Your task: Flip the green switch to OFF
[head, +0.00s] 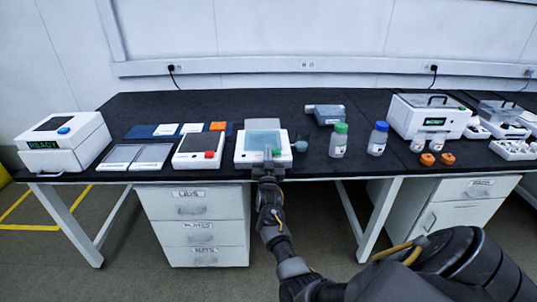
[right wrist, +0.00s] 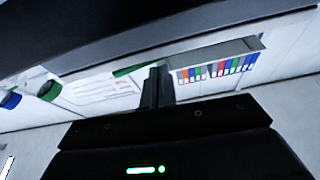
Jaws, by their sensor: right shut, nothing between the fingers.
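A white device (head: 242,154) with a pale teal top stands near the front edge of the black bench, in the middle of the head view. My right gripper (head: 268,156) is at its front edge, shut and empty. It covers part of the device's front, and I cannot clearly make out a green switch there. In the right wrist view my shut fingers (right wrist: 158,82) point away from the camera, and a thin green strip (right wrist: 130,70) shows just left of their tips. I cannot tell what that strip belongs to. My left gripper is not in view.
Left of the device is a similar one (head: 190,160) with a red switch (head: 209,155). A green-capped bottle (head: 338,146) and a blue-capped bottle (head: 377,144) stand to the right. A white box reading READY (head: 75,158) is at far left.

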